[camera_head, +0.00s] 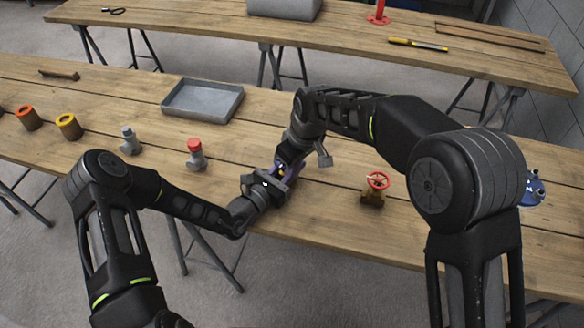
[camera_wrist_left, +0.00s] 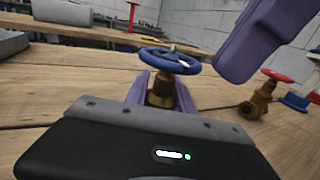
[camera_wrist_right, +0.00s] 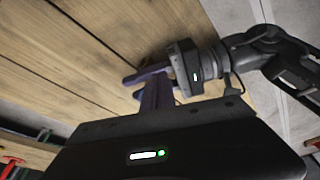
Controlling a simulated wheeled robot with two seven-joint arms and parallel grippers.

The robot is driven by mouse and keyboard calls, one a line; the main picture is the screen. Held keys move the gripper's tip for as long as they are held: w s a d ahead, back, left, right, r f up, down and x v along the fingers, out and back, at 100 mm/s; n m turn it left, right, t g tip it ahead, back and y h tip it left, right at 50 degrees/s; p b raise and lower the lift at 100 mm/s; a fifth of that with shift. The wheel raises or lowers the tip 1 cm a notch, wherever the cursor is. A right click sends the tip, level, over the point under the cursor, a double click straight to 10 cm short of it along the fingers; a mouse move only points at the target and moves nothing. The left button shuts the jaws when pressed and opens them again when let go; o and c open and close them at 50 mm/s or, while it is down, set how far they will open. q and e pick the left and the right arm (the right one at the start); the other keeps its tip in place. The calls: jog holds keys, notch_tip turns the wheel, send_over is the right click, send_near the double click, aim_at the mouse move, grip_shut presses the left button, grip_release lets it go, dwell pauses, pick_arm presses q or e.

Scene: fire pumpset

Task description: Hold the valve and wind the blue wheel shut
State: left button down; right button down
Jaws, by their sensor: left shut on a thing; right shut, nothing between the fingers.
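The brass valve (camera_wrist_left: 162,92) with the blue wheel (camera_wrist_left: 170,60) stands on the near table and shows in the left wrist view. My left gripper (camera_head: 278,184) is low at the table and shut on the valve's body, below the wheel. My right gripper (camera_head: 284,164) comes down from above, close to the left one. Its shut purple fingers show in the right wrist view (camera_wrist_right: 155,93), with nothing between them. In the left wrist view they are above and right of the blue wheel, seemingly apart from it. In the head view the grippers mostly hide the valve.
A brass valve with a red wheel (camera_head: 375,188) stands to the right. A blue fitting (camera_head: 533,190) is further right. A red-topped grey fitting (camera_head: 196,153), a grey fitting (camera_head: 130,140), two orange-brown cylinders and a grey tray (camera_head: 202,98) are to the left.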

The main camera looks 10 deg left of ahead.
notch_tip(320, 180, up, 5)
jog(key=shift+r, duration=0.15)
dwell(0.3)
jog(key=w, duration=0.1)
jog(key=w+d, duration=0.1)
jog(key=w+d+r, duration=0.1)
jog(key=shift+w, duration=0.3)
notch_tip(320, 180, down, 7)
dwell(0.7)
jog(key=shift+a, duration=0.25)
dwell(0.5)
